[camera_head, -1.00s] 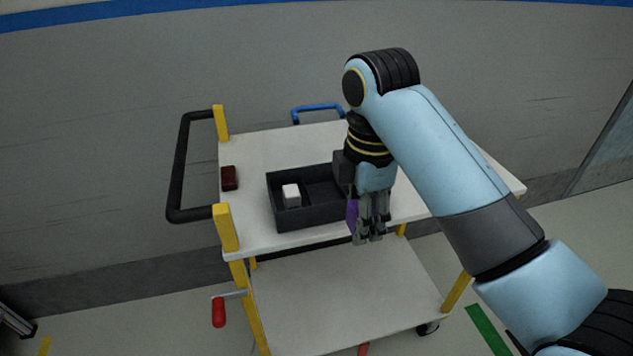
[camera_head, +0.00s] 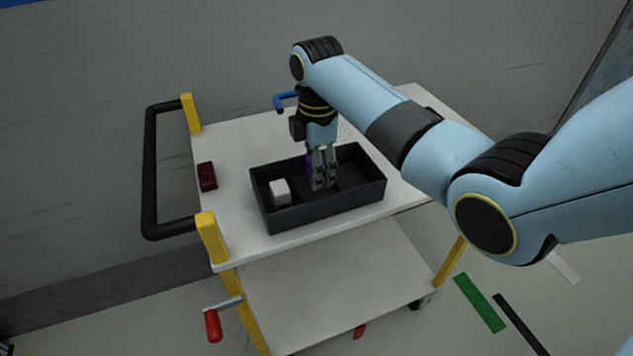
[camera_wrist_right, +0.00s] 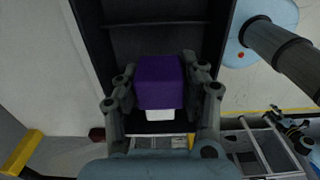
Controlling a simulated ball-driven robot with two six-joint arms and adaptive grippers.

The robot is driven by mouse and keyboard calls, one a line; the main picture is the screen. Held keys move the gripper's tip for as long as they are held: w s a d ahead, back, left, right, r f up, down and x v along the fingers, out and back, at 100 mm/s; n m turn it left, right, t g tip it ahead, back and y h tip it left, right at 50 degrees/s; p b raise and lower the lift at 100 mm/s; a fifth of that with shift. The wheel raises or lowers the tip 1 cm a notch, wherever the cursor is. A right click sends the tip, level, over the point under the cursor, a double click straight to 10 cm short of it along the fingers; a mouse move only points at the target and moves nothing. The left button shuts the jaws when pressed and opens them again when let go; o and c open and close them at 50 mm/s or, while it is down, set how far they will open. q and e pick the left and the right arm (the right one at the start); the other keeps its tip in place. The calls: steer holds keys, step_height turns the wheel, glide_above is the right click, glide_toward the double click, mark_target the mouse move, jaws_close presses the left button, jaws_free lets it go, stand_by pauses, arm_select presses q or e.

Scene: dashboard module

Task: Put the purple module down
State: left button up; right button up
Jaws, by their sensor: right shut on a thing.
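The purple module (camera_wrist_right: 160,80) is held between the fingers of my right gripper (camera_wrist_right: 163,85), one finger on each side in the wrist view. In the head view, my right gripper (camera_head: 322,186) points down into the black tray (camera_head: 325,213), near its middle. Only a sliver of the purple module (camera_head: 309,165) shows there, beside the fingers. I cannot tell whether the module touches the tray floor. A white block (camera_head: 280,192) is in the tray's left part. My left gripper is out of view.
The tray sits on a white trolley top (camera_head: 235,230). A dark red block (camera_head: 207,176) lies to its left, near the black handle (camera_head: 149,175). Yellow posts (camera_head: 211,238) rise at the trolley's left edge. The tray's right part looks empty.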

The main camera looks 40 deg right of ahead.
mark_target(317, 193)
steer(key=shift+w+d+f, duration=0.1)
steer(key=shift+w+f, duration=0.05)
steer(key=shift+w, duration=0.05)
steer(key=shift+f, duration=0.4)
step_height(317, 193, down, 3)
steer(key=shift+r, duration=0.2)
steer(key=shift+f, duration=0.45)
steer(key=o, duration=1.2)
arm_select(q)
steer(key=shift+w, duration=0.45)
